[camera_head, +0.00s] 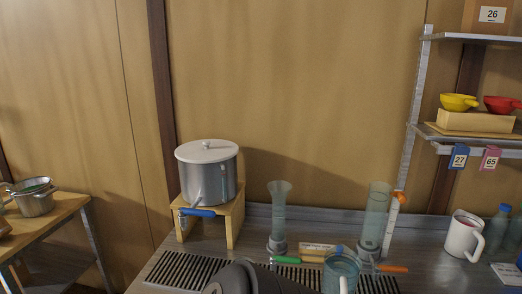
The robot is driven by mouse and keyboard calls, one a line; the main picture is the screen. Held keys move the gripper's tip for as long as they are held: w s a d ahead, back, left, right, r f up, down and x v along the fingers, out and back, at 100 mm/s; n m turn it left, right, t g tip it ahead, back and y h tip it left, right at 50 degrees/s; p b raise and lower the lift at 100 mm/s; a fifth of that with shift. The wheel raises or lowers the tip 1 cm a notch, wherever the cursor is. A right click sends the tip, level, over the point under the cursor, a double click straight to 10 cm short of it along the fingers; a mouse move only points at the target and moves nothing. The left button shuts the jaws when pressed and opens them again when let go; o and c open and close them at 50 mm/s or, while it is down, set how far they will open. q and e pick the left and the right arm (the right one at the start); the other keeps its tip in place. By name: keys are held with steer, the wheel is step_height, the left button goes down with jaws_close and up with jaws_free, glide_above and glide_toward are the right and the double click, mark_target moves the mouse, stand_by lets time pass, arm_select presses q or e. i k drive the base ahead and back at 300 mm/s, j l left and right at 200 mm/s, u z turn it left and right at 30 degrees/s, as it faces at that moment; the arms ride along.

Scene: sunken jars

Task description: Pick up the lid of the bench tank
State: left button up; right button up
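The bench tank is a grey metal cylinder (212,184) on a small wooden stand (236,217) at the back left of the bench. Its white round lid (200,153) with a small knob in the middle lies on top and covers the tank. Neither of my grippers can be made out in the head view. A dark rounded shape at the bottom middle seems to be part of my own body. Nothing is seen touching the lid.
A blue-handled item (197,212) is at the stand's front. To the right are a flared glass cylinder (279,210), a tall glass cylinder (376,215), a glass mug (341,272) and a white mug (463,237). A shelf (470,134) holds funnels. Pots (37,202) stand on a left table.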

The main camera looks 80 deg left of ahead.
mark_target(211, 151)
steer(key=u, duration=3.15)
steer(key=i+j+z, duration=0.1)
steer(key=j+z, duration=0.5)
steer(key=z, duration=0.2)
